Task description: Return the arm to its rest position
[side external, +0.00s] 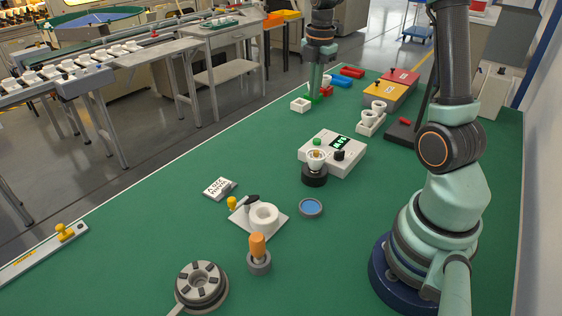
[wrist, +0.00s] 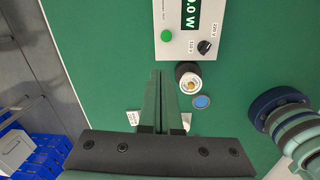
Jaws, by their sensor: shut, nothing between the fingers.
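My gripper (side external: 314,98) hangs fingers down over the bench in the side external view, at the top centre. My arm rises from its blue base at the right and leaves the top of that view. In the wrist view my gripper (wrist: 159,72) has its two green fingers together, with nothing between them. The fingertips appear left of the black bulb socket (wrist: 188,75) and over bare green mat. Their exact height above the mat cannot be told.
The meter box (side external: 345,145) stands mid-bench with the bulb socket (side external: 314,175) before it. A white ring fixture (side external: 264,216), blue disc (side external: 311,208), orange-topped post (side external: 257,245) and round carousel (side external: 201,287) stand nearer. Red and yellow boxes (side external: 385,93) stand behind. The left mat is mostly clear.

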